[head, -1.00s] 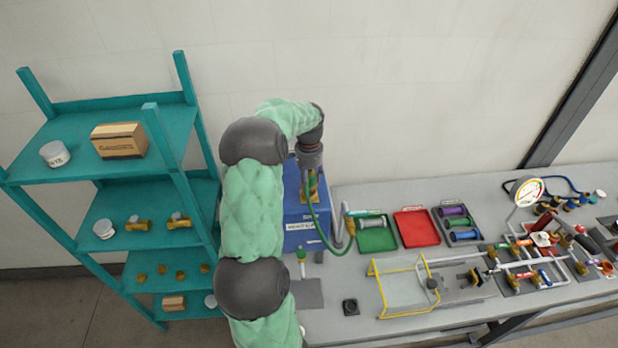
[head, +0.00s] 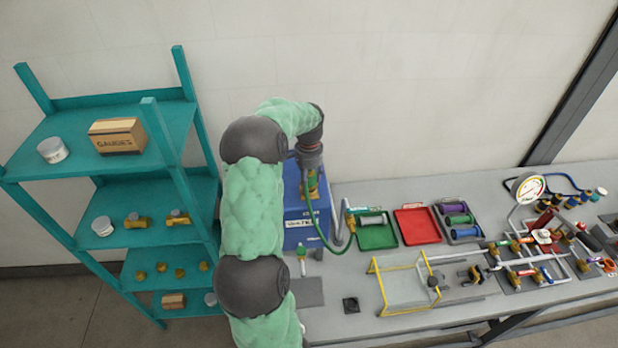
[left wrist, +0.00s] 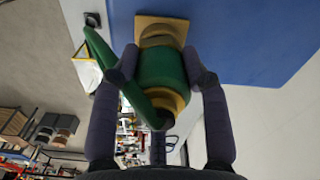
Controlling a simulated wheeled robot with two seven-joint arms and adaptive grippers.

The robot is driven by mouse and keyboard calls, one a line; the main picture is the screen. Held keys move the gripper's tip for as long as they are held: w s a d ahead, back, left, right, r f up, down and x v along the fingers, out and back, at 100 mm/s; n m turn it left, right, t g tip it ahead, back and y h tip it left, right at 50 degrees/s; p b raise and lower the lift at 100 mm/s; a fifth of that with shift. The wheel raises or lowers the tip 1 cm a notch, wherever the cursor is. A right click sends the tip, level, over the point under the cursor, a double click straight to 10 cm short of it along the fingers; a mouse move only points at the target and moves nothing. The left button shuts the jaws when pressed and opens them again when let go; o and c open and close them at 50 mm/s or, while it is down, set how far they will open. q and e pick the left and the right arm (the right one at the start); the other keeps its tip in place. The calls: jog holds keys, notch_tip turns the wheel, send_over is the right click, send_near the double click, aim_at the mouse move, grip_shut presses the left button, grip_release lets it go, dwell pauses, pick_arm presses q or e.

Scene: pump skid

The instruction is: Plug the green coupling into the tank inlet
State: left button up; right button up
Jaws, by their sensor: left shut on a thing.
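My left gripper (head: 312,176) is shut on the green coupling (left wrist: 162,68), with one finger on each side of its green body. The coupling also shows in the head view (head: 312,184), under the gripper. Its far end meets the brass tank inlet (left wrist: 161,24) on a square plate on the blue tank (left wrist: 235,45). The two look lined up and touching; how deep the coupling sits cannot be told. A green hose (head: 318,228) runs from the coupling. The tank also shows in the head view (head: 294,236), partly behind my arm. My right gripper is not in view.
Right of the tank are a green tray (head: 377,239), a red tray (head: 417,226) and a dark tray (head: 460,231) with coloured spools. A yellow frame (head: 376,285) and pipework with a gauge (head: 528,188) stand on the bench. Teal shelves (head: 120,180) stand at left.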

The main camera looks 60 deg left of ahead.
pick_arm(q)
jog(key=shift+f+b, duration=0.35)
jog(key=shift+f, duration=0.15)
jog(key=o, duration=1.4)
jog(key=shift+c, duration=0.2)
notch_tip(320, 180, up, 12)
